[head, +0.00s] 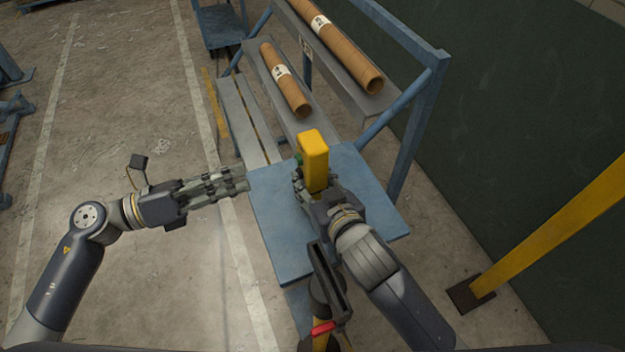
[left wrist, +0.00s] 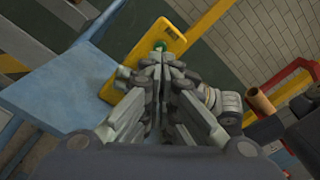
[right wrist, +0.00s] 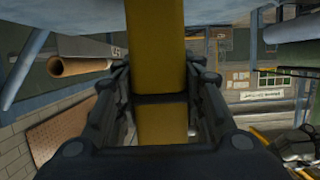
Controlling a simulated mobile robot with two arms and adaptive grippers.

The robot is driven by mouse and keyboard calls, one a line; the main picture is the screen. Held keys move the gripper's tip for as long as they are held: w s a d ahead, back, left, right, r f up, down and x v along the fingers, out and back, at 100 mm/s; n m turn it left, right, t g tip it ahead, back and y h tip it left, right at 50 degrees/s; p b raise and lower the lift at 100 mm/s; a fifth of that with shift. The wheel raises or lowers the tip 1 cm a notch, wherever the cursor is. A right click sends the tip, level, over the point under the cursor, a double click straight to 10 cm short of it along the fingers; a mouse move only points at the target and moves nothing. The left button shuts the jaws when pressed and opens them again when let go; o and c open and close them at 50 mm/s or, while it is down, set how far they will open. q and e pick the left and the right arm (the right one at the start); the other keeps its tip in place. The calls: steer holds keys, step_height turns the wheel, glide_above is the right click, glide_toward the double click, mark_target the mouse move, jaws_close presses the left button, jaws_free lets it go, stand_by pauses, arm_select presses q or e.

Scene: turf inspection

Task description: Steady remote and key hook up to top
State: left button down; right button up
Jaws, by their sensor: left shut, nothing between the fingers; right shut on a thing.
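The yellow remote (head: 314,160) stands roughly upright above a blue table in the head view. A green button (head: 299,158) shows on its left side and in the left wrist view (left wrist: 160,45). My right gripper (head: 315,190) is shut on the remote's lower part; the right wrist view shows the yellow body (right wrist: 158,25) between its fingers. My left gripper (head: 245,182) is shut and empty, left of the remote and apart from it in the head view. In the left wrist view its fingers (left wrist: 160,70) point toward the remote's button side.
The blue table (head: 275,225) has a bare top. Cardboard tubes (head: 285,80) lie on a blue rack (head: 425,110) behind. A yellow post (head: 550,240) stands at right. A dark piece with a red part (head: 323,328) is below the table. Open floor lies left.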

mark_target(298, 159)
arm_select(q)
steer(key=n+t+y, duration=0.3)
steer(key=n+t, duration=0.1)
steer(key=n, duration=0.4)
steer(key=a+n+t+y, duration=0.1)
steer(key=n+t, duration=0.3)
steer(key=n, duration=0.5)
steer(key=f+n+t+y, duration=0.1)
steer(key=n+t+y, duration=0.3)
steer(key=n, duration=0.4)
steer(key=shift+s+a+n+y, duration=0.2)
steer(key=shift+s+n+y, duration=0.1)
steer(key=shift+n, duration=0.1)
steer(key=w+d, duration=0.3)
steer(key=d, duration=0.5)
steer(key=shift+w, duration=0.2)
steer(key=shift+w+d, duration=0.1)
steer(key=shift+d, duration=0.1)
steer(key=shift+w+d, duration=0.1)
steer(key=shift+d, duration=0.15)
